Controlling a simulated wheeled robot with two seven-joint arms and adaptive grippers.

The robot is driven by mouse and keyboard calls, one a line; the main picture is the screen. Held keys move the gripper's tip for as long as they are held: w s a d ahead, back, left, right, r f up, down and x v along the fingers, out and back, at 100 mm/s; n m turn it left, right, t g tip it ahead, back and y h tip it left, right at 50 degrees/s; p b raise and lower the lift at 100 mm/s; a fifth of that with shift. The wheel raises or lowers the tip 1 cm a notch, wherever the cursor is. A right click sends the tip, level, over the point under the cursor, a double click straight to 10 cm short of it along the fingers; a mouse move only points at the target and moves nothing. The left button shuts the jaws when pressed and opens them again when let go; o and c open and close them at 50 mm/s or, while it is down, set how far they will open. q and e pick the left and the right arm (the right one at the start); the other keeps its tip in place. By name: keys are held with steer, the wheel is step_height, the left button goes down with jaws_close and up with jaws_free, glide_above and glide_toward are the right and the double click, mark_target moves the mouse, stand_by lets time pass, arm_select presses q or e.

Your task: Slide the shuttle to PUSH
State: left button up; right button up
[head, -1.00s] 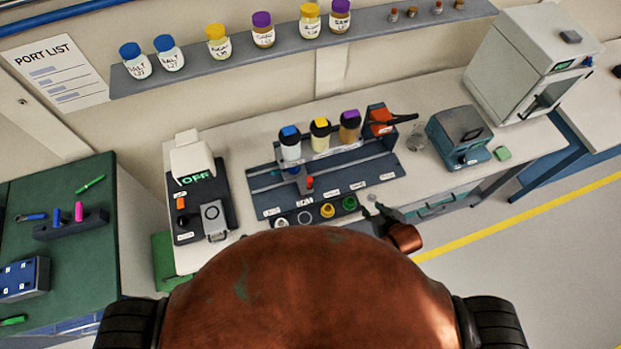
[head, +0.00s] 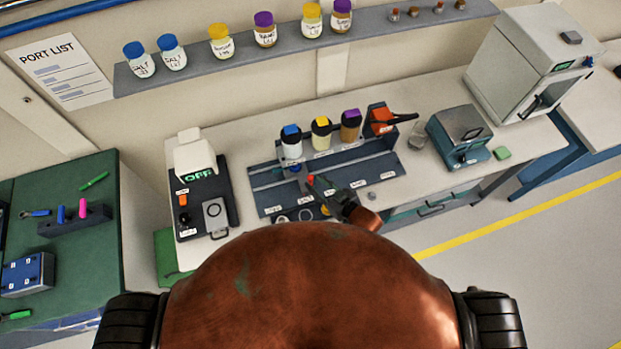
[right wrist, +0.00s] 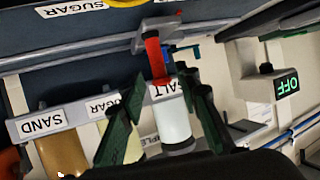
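The shuttle (head: 301,183) is a grey block with a red upright knob (head: 311,180). It sits on the dark rail plate (head: 262,196), left of the middle, below the blue-capped upturned bottle (head: 291,146). My right gripper (head: 326,187) is just right of the knob in the head view. In the right wrist view its green fingers (right wrist: 164,82) are apart, with the red knob (right wrist: 153,55) near the gap between their tips. I cannot tell whether they touch it. My left gripper is not in view.
Yellow-capped (head: 321,135) and purple-capped (head: 351,127) bottles stand beside the blue one. A scale-like device reading OFF (head: 195,155) is at left. An orange-handled device (head: 382,121) is at the rail's right end.

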mark_target(310, 179)
steer(key=shift+x, duration=1.85)
steer(key=shift+c, duration=0.5)
jaws_close()
